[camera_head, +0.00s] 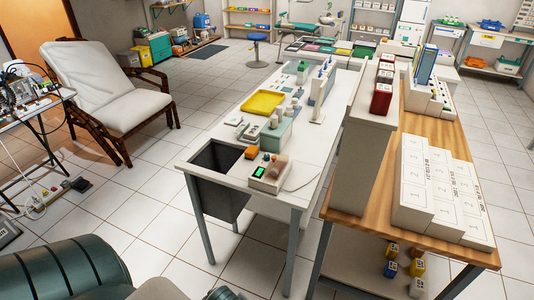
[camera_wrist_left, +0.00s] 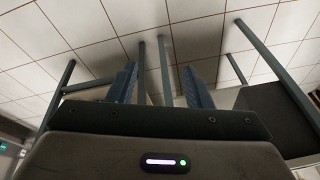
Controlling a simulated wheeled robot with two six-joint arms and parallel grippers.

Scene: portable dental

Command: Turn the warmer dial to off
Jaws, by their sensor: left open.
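A small beige box with a dark green-lit display (camera_head: 268,174) stands at the near end of the long white table; it may be the warmer. Small orange and pinkish items sit on or against it. Its dial is too small to make out. My left gripper (camera_wrist_left: 160,86) shows in the left wrist view with its two dark blue fingers apart and nothing between them. Floor tiles and table legs lie beyond it, and it touches nothing visible. Neither gripper shows in the head view.
The white table (camera_head: 222,168) also holds a yellow tray (camera_head: 263,103) and a green-grey box (camera_head: 276,134). A dark bin (camera_head: 217,180) hangs under its near end. A wooden table (camera_head: 388,205) stands close on the right. A reclining chair (camera_head: 105,88) is at left. Tiled floor between is clear.

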